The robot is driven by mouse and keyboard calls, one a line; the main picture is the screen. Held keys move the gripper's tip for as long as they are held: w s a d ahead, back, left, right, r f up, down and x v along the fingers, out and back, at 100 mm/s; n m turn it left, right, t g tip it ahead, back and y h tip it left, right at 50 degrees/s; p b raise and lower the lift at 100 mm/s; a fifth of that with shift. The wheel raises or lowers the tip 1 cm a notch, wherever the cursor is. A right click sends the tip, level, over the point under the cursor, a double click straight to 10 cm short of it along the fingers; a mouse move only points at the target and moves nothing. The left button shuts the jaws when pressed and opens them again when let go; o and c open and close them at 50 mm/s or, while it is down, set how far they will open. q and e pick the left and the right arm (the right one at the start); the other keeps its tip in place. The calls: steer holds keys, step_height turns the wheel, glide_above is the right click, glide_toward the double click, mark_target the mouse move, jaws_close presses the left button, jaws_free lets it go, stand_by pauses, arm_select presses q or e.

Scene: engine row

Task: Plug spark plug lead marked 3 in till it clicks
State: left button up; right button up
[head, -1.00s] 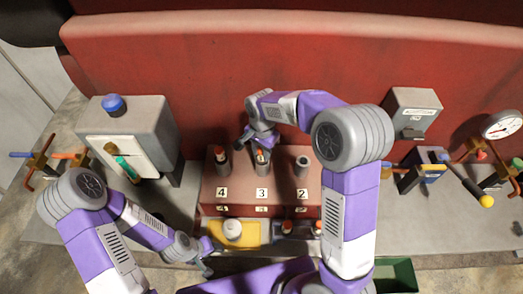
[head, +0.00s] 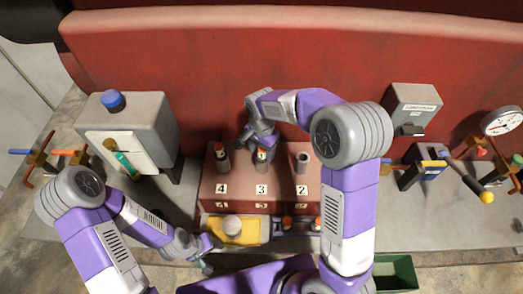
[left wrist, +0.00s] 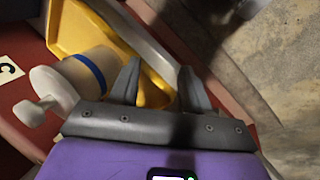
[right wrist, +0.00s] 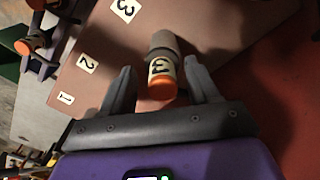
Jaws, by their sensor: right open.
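The lead marked 3 (right wrist: 162,72) has a pale band with a 3 and an orange end. It stands at the grey tube (right wrist: 163,42) behind the 3 label (head: 261,190) on the red-brown block (head: 240,203); how deep it sits I cannot tell. It also shows in the head view (head: 262,154). My right gripper (right wrist: 160,82) is open, its fingers on either side of the lead with gaps visible; it also shows in the head view (head: 257,150). My left gripper (left wrist: 158,80) is open and empty, near the yellow tray (head: 247,239).
The tube at 2 (head: 302,162) is open on top. More orange-ended leads (head: 287,223) lie in front of the block. A white, blue-banded container (left wrist: 90,70) sits on the yellow tray. A grey box (head: 125,135) stands left.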

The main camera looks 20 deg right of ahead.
arm_select(q)
steer(key=shift+s+a+f, duration=0.1)
steer(key=shift+s+f, duration=0.1)
steer(key=shift+f, duration=0.4)
steer(key=shift+r+p, duration=0.35)
steer(key=shift+p, duration=0.2)
arm_select(e)
steer(key=shift+w+r, duration=0.15)
steer(key=shift+r, duration=0.35)
step_height(320, 180, up, 7)
steer(key=p, duration=0.5)
arm_select(q)
steer(key=r, duration=0.5)
steer(key=shift+d+r, duration=0.15)
steer(key=shift+d, duration=0.1)
